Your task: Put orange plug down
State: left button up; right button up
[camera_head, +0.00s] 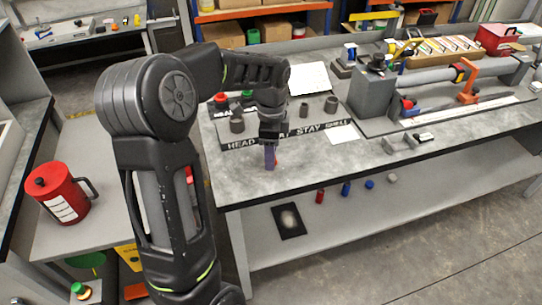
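I cannot clearly make out the orange plug. My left gripper (270,158) points straight down at the front left part of the grey workbench (320,165), in front of the lettered rack. Its narrow fingers look purple, close together and near the bench top. A small reddish sliver shows at their right side; I cannot tell whether it is a held plug. The lettered rack (230,143) bears several grey cylinders, one of them at its left (237,124). The gripper and wrist hide its middle. My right gripper is not in view.
Behind the rack are a red-topped item (221,100) and a white sheet (309,78). A grey block (373,95) and a long tube with an orange bracket (468,82) fill the bench's right side. A red jug (60,193) stands on the left table. The bench's front strip is mostly clear.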

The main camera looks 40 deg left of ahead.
pick_arm(q)
notch_tip(320, 180, up, 10)
jog(key=shift+r, duration=0.25)
dwell(0.6)
